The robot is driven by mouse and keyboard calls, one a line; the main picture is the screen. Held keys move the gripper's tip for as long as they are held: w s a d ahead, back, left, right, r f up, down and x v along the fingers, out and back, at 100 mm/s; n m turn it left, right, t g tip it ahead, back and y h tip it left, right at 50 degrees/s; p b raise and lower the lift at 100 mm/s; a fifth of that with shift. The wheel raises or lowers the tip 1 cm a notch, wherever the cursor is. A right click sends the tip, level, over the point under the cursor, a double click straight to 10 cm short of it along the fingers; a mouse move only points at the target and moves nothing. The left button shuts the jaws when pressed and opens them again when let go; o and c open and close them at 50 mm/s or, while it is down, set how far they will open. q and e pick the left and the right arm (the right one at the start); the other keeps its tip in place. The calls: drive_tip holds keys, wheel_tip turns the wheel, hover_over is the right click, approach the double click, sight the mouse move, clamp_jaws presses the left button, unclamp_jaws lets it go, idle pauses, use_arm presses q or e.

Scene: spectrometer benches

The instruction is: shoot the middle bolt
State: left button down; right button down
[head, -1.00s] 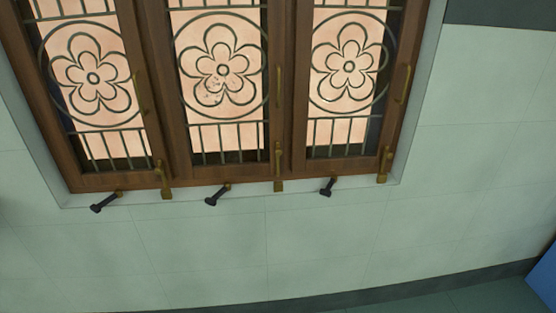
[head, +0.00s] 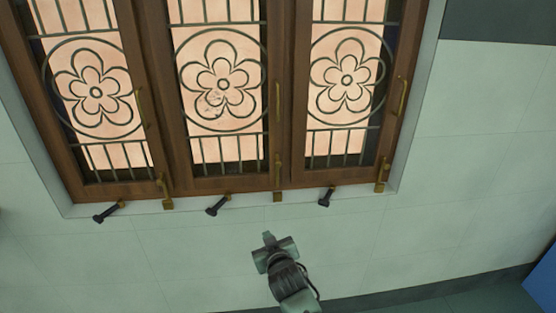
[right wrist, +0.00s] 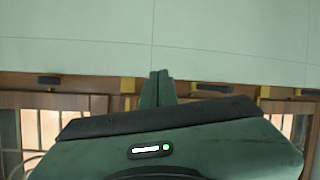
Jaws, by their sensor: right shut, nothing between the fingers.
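The middle bolt (head: 278,168) is a slim brass piece upright at the lower right of the middle window leaf, with a brass block (head: 278,197) below it on the sill. My right gripper (head: 267,237) is below the middle bolt in the head view, apart from it in the picture, shut and empty. The right wrist view shows its closed fingertips (right wrist: 157,82) against the pale wall and the window's lower edge. Brass pieces (right wrist: 127,85) show there beside the fingers; which is the middle bolt I cannot tell for sure. My left gripper is not in view.
Similar brass bolts stand on the left leaf (head: 161,183) and right leaf (head: 384,172). Black-ended stays (head: 217,206) stick out along the sill. Brass pull handles (head: 402,96) are higher up. The tiled wall (head: 440,200) below and right is clear.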

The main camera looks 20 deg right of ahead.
drive_tip(key=w+d+r+m+t+h, duration=0.1)
drive_tip(key=d+r+m+t+h, duration=0.1)
drive_tip(key=r, duration=2)
drive_tip(key=shift+d+t+h+p, duration=0.4)
drive_tip(key=shift+d+t, duration=0.2)
drive_tip(key=shift+d, duration=0.55)
drive_tip(key=shift+w, duration=0.15)
drive_tip(key=p, duration=0.2)
hover_over(278, 163)
drive_tip(key=a+v, duration=0.1)
drive_tip(key=v, duration=0.3)
drive_tip(key=shift+w+d+f, duration=0.2)
drive_tip(key=shift+w+f, duration=0.05)
drive_tip(key=shift+f, duration=0.6)
drive_tip(key=shift+w+d+f, duration=0.2)
drive_tip(key=shift+w+f, duration=0.05)
drive_tip(key=shift+f, duration=0.55)
drive_tip(key=shift+w+d+f, duration=0.2)
drive_tip(key=shift+w+f, duration=0.05)
drive_tip(key=shift+f, duration=0.6)
